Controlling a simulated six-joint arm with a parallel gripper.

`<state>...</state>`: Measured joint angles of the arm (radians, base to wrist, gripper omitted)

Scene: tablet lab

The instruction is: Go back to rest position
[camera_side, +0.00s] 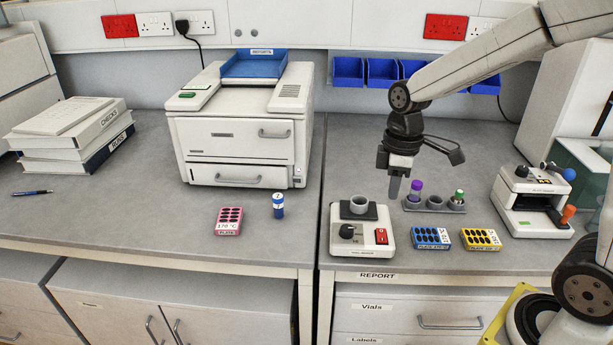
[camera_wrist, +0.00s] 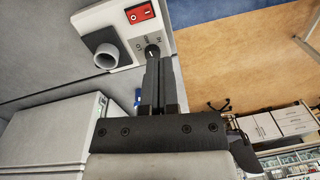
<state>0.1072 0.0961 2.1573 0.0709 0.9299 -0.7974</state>
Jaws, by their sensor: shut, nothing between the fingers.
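My gripper (camera_side: 394,196) is shut and empty, pointing down at the end of my arm. In the side view it hangs between the white mixer (camera_side: 343,244) and the small vial rack (camera_side: 411,206). Its closed dark fingers (camera_wrist: 160,60) also show in the wrist view, with their tips just below the black knob (camera_wrist: 152,51) in the picture. The mixer's grey cup (camera_wrist: 106,57) and red switch (camera_wrist: 140,13) are in that view too. I cannot tell the exact height of the fingertips above the bench.
The rack holds a purple-capped vial (camera_side: 415,190) and a green-capped vial (camera_side: 459,197). A blue plate (camera_side: 431,238) and a yellow plate (camera_side: 481,239) lie in front. A white press (camera_side: 530,205) stands right.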

